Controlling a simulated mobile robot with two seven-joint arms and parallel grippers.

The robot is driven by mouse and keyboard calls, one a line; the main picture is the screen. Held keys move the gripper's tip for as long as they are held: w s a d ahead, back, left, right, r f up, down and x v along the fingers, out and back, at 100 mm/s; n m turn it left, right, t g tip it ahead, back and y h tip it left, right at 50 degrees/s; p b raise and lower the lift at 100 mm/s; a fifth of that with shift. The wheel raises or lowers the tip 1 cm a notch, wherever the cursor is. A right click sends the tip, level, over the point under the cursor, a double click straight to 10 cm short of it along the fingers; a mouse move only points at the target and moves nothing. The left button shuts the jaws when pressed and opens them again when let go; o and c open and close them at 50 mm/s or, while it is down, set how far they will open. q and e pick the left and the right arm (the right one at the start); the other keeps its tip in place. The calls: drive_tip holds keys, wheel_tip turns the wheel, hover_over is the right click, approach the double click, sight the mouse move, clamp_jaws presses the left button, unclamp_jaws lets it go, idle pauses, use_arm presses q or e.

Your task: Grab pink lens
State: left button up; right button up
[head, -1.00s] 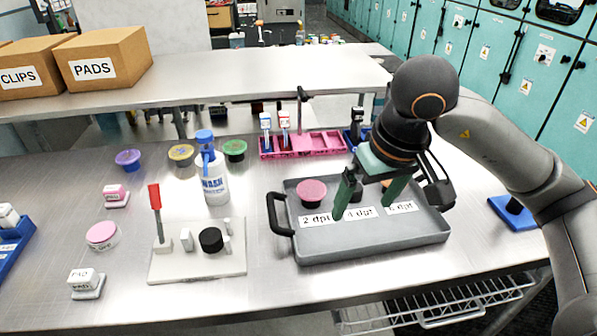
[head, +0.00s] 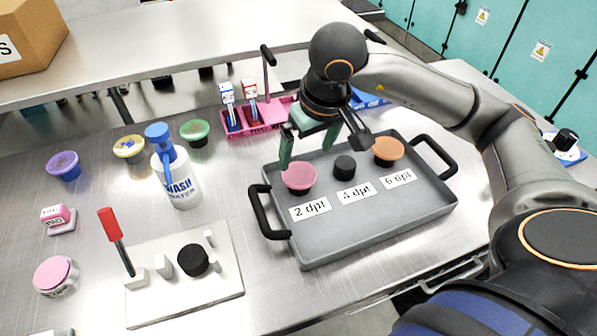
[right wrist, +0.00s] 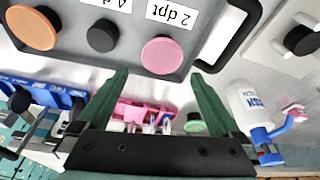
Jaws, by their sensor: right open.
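The pink lens (head: 299,177) sits in the grey tray (head: 330,244), behind the "2 dpt" label (head: 310,208). It also shows in the right wrist view (right wrist: 162,55). My right gripper (head: 306,155) is open and empty, with its green fingers pointing down near the back edge of the tray. The left finger is just behind the pink lens in the head view. In the right wrist view the lens lies beyond the gap between the fingertips (right wrist: 160,80), apart from both. My left gripper is not in view.
A black lens (head: 345,167) and an orange lens (head: 388,151) share the tray. A pink rack (head: 262,122) with small bottles stands behind it. A wash bottle (head: 178,180) and a white plate (head: 222,283) with a red-handled tool stand to the left.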

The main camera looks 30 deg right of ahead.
sight(300, 173)
drive_tip(key=shift+p+x, duration=0.4)
drive_tip(key=shift+x, duration=2.65)
drive_tip(key=shift+s+a, duration=0.15)
drive_tip(key=shift+c, duration=0.4)
drive_tip(key=c, duration=1)
drive_tip(key=shift+r, duration=0.15)
